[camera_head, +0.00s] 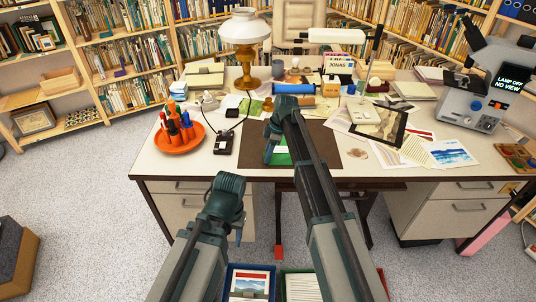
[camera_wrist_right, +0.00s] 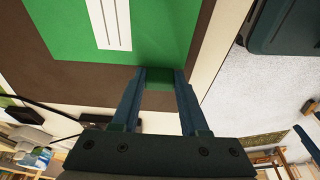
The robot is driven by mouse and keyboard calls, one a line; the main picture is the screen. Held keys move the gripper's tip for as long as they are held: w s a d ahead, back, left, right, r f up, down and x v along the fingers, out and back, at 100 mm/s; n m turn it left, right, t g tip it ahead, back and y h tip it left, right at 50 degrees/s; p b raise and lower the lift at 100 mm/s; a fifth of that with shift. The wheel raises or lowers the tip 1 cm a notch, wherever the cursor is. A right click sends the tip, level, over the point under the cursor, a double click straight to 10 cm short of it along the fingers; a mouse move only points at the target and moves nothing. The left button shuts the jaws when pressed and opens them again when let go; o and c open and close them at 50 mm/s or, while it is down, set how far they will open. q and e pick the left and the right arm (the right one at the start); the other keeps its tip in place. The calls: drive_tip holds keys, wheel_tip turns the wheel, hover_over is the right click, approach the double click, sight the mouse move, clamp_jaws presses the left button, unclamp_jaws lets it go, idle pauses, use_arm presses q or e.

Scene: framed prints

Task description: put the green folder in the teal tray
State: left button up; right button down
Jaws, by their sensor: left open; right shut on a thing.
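The green folder (camera_head: 281,151) lies on the dark brown desk mat (camera_head: 325,150), partly hidden by my right arm. In the right wrist view the green folder (camera_wrist_right: 180,35) shows a white label. My right gripper (camera_head: 268,153) is shut on the folder's edge, and its fingers (camera_wrist_right: 159,78) show around a green piece there. My left gripper (camera_head: 237,236) is open and empty in front of the desk. A tray with a dark green-teal rim (camera_head: 288,270) stands at the bottom, holding papers and partly hidden by my right arm.
A blue tray (camera_head: 234,268) with a print stands left of the teal one. An orange dish (camera_head: 180,147) with bottles, a black device (camera_head: 224,142) with a cord, and a lamp (camera_head: 245,45) are on the desk.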

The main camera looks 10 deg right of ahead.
drive_tip(key=shift+c, duration=2.1)
unclamp_jaws()
drive_tip(key=shift+f, duration=0.1)
